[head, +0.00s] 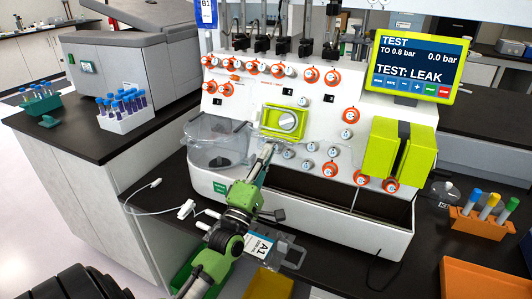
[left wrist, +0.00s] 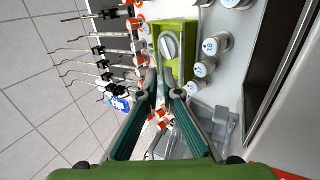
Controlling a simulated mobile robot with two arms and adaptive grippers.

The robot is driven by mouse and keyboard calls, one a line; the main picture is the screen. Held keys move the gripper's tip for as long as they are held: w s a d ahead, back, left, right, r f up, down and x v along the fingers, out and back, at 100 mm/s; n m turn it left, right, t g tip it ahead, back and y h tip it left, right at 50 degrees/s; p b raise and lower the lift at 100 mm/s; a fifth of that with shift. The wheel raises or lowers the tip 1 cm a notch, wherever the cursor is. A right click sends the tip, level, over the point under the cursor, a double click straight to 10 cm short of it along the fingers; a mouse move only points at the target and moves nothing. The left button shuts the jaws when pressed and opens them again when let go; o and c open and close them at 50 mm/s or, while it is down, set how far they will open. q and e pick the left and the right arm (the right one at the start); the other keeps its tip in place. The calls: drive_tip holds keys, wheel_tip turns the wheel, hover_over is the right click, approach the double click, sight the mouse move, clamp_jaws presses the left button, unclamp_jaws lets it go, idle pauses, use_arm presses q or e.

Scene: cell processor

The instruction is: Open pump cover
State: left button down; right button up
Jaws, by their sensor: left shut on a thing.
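The pump cover (head: 265,120) is the lime-green frame around a silver knob (head: 288,121) on the white front of the cell processor (head: 250,95). It looks closed against the panel. My left gripper (head: 267,151) reaches up to its lower left edge. In the left wrist view the two fingers (left wrist: 163,82) are close together at the end of the green cover (left wrist: 182,62), shut on its edge; the exact contact is partly hidden. My right gripper is not in view.
Orange-ringed valves (head: 311,75) crowd the panel around the cover. A clear container (head: 215,140) stands left of the gripper. Lime-green blocks (head: 417,155) and a screen (head: 415,68) are on the right. A tube rack (head: 470,225) stands at the right.

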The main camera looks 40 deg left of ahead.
use_arm(q)
drive_tip(key=shift+w+f, duration=0.15)
idle(0.3)
drive_tip(key=c, duration=2.4)
unclamp_jaws()
drive_tip(key=shift+o, duration=0.8)
drive_tip(key=shift+w+f, duration=0.2)
drive_tip(key=shift+w, duration=0.15)
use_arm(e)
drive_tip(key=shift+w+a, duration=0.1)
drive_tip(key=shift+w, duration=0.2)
use_arm(q)
drive_tip(key=shift+a, duration=0.1)
drive_tip(key=v, duration=1.2)
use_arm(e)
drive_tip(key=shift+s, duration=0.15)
